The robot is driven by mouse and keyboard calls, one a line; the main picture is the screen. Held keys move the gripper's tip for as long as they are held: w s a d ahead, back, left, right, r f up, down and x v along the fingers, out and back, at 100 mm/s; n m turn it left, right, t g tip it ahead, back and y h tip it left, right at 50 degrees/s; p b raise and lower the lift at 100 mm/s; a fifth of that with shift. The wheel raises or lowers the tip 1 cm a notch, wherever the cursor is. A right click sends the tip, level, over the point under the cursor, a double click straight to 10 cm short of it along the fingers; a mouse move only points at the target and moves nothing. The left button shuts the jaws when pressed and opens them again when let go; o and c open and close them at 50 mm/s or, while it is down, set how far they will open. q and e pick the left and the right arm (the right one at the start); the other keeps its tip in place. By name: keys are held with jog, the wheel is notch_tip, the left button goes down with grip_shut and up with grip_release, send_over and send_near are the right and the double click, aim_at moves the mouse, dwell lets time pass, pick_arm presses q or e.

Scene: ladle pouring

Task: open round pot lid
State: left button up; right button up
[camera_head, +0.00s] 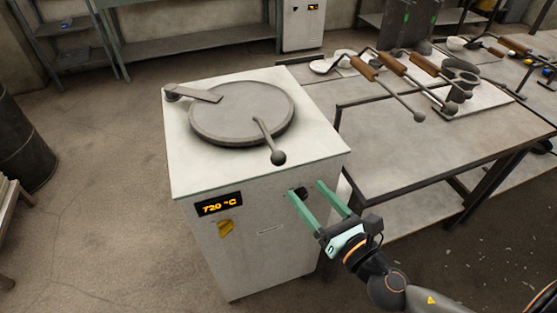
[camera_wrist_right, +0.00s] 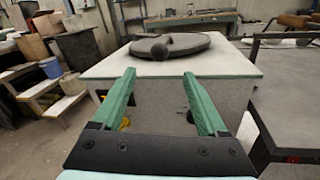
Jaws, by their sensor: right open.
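The round grey pot lid (camera_head: 235,112) lies flat on top of the white furnace cabinet (camera_head: 187,150). A flat hinge arm joins it at the left. Its handle, a bent rod with a dark ball knob (camera_head: 278,158), points toward the front edge. In the right wrist view the lid (camera_wrist_right: 195,42) is ahead, with the ball knob (camera_wrist_right: 159,50) facing me. My right gripper (camera_head: 304,190) is open and empty, in front of the cabinet's front face near its right corner, below the top and apart from the knob. My left gripper is not in view.
A metal table (camera_head: 420,150) stands right of the cabinet, holding several wooden-handled ladles (camera_head: 395,66). The cabinet front has a 720 °C display (camera_head: 218,204). A dark barrel (camera_head: 22,140) stands far left.

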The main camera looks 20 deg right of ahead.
aim_at(283, 163)
jog(key=p+x, duration=0.2)
jog(key=x, duration=1)
jog(key=shift+w+a+p, duration=0.15)
jog(key=shift+w+p, duration=0.05)
jog(key=shift+p, duration=0.2)
jog(key=shift+c, duration=0.3)
grip_shut()
dwell(0.7)
